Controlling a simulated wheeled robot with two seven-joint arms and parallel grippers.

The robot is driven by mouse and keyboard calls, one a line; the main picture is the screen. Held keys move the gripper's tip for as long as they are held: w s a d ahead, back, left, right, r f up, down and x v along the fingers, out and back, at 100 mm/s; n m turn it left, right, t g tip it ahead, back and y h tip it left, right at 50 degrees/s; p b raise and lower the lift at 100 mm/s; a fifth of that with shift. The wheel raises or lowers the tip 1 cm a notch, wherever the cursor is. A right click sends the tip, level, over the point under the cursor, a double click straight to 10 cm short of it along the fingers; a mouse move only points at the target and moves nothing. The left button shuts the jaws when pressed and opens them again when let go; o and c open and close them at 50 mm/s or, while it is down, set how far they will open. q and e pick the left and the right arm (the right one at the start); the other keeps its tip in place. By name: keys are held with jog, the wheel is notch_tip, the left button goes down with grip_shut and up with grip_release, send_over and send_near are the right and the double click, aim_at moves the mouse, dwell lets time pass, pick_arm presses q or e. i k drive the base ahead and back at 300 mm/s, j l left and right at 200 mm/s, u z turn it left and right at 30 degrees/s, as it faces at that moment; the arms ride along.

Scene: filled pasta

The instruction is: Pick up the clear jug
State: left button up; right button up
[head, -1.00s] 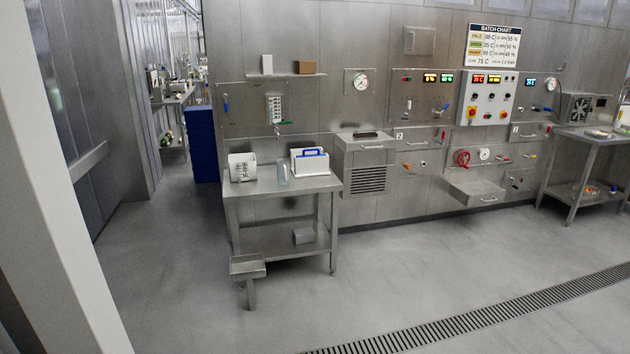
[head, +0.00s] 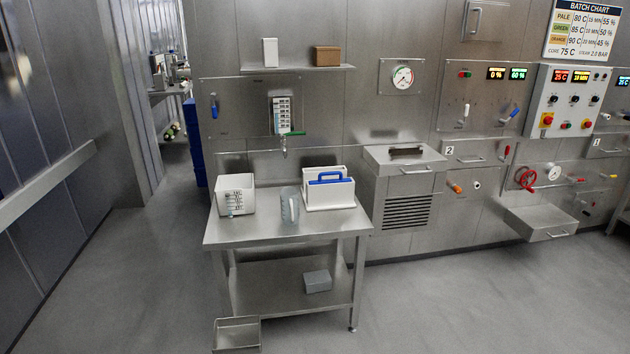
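The clear jug (head: 290,206) stands upright on the steel table (head: 260,238), near the middle of its top. It is see-through, with its handle side hard to make out. A white box with dark markings (head: 236,196) stands to its left. A white holder (head: 329,192) with a blue-handled item (head: 330,178) stands to its right. Neither of my grippers shows in the head view.
A tap with a green lever (head: 284,143) is on the wall above the table. A steel tray (head: 237,333) sticks out low at the table's front left. A steel cabinet (head: 404,160) adjoins on the right. The floor in front is clear.

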aim_at(291, 209)
jog(key=i+u, duration=0.15)
jog(key=i, duration=0.5)
jog(key=i+l+u, duration=0.15)
jog(key=i, duration=0.5)
jog(key=i+l+u, duration=0.25)
jog(key=i+u, duration=0.2)
jog(key=i+l+u, duration=0.9)
